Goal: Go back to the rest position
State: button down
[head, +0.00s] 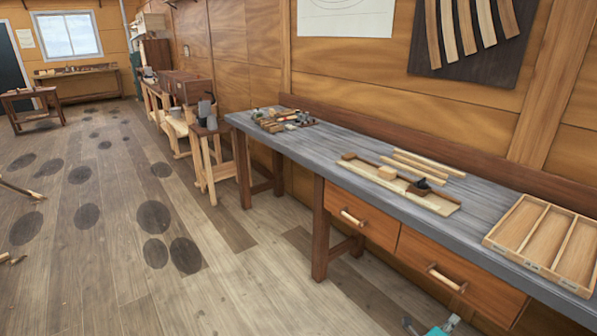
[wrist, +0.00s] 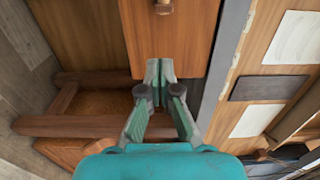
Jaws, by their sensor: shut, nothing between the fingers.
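My gripper (wrist: 160,68) shows in the wrist view with its two green-grey fingertips together and nothing between them. It is in front of an orange-brown drawer front (wrist: 185,40); I cannot tell whether it touches it. A wooden drawer handle (wrist: 164,7) shows beyond the fingertips at the top. In the head view only a small teal and grey part of my gripper (head: 446,326) shows at the bottom edge, below the right drawer handle (head: 446,279). The rest of it is out of that picture.
The grey-topped workbench (head: 340,150) runs along the right wall, with two drawers below. A divided wooden tray (head: 512,245), wood strips (head: 420,165) and a cluttered tool tray (head: 284,122) lie on it. Floor to the left is mostly open, with dark round patches (head: 155,217).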

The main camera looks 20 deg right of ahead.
jog(key=s+a+n+t+y, duration=0.25)
jog(key=s+a+n, duration=0.35)
jog(key=a, duration=0.3)
jog(key=s+a+r+n+t+y, duration=0.15)
jog(key=s+a+n+t, duration=0.35)
jog(key=a, duration=0.5)
jog(key=s+a+n+t+y, duration=0.3)
jog(key=s+a+n, duration=0.35)
jog(key=a, duration=0.25)
jog(key=s+a+r+n+g+y, duration=0.1)
jog(key=s+a+r+n+y, duration=0.4)
jog(key=s, duration=0.5)
jog(key=s+a+r+n+g+y, duration=0.1)
jog(key=s+a+r+n+y, duration=0.4)
jog(key=s+a+r+n, duration=0.3)
jog(key=shift+s+a+n, duration=0.65)
jog(key=shift+s+a, duration=0.05)
jog(key=shift+s, duration=0.45)
jog(key=shift+r, duration=0.1)
